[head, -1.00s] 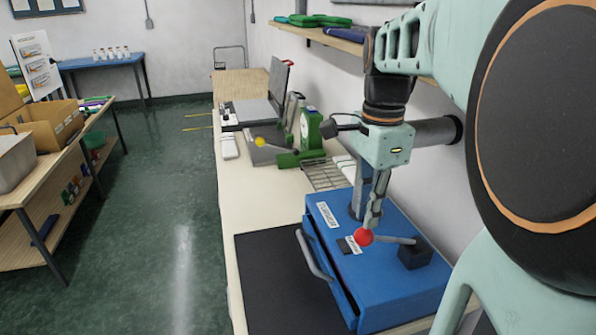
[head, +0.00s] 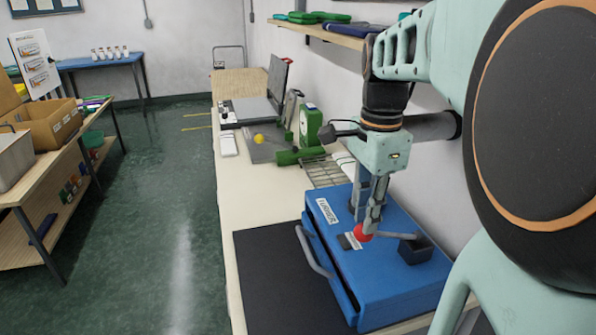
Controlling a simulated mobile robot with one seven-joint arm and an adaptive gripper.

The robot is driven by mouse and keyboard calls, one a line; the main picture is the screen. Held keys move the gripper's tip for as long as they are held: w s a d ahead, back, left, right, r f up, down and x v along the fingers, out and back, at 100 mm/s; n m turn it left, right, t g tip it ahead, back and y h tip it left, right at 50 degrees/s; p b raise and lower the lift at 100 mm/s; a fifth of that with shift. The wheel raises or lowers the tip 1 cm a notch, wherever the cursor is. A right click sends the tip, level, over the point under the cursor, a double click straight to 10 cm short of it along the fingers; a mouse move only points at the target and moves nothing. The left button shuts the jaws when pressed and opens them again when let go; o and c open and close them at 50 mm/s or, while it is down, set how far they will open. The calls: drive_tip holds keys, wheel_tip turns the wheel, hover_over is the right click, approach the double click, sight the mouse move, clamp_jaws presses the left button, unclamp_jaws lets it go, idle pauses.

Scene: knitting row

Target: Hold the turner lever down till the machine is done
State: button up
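The turner (head: 390,268) is a blue box with a "TURNER" label on its top, standing on the bench at the lower right. Its lever (head: 392,236) is a grey rod running from a dark block (head: 415,250) to a red ball knob (head: 361,234). My gripper (head: 371,224) points down over the knob, with its fingertips at or touching the knob's top. The fingers hide part of the knob. From this view I cannot tell whether there is a gap between the fingertips, or whether the lever is pressed down.
A black mat (head: 285,285) lies in front of the turner. A grey handle (head: 312,252) sticks out from the turner's left side. Behind stand a wire rack (head: 326,172) and a green machine (head: 308,128) with a yellow ball. A shelf (head: 330,34) hangs on the wall above.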

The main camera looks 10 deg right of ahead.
sight(360, 237)
drive_tip(key=shift+f+b, duration=0.4)
drive_tip(key=shift+f, duration=0.5)
drive_tip(key=shift+a+f+b, duration=0.15)
drive_tip(key=shift+f+b, duration=0.5)
drive_tip(key=shift+f, duration=0.3)
drive_tip(key=shift+a+f+b, duration=0.15)
drive_tip(key=shift+f+b, duration=0.45)
drive_tip(key=shift+f, duration=0.35)
idle(0.6)
wheel_tip(360, 237, up, 13)
drive_tip(key=p, duration=1.1)
drive_tip(key=shift+p, duration=0.3)
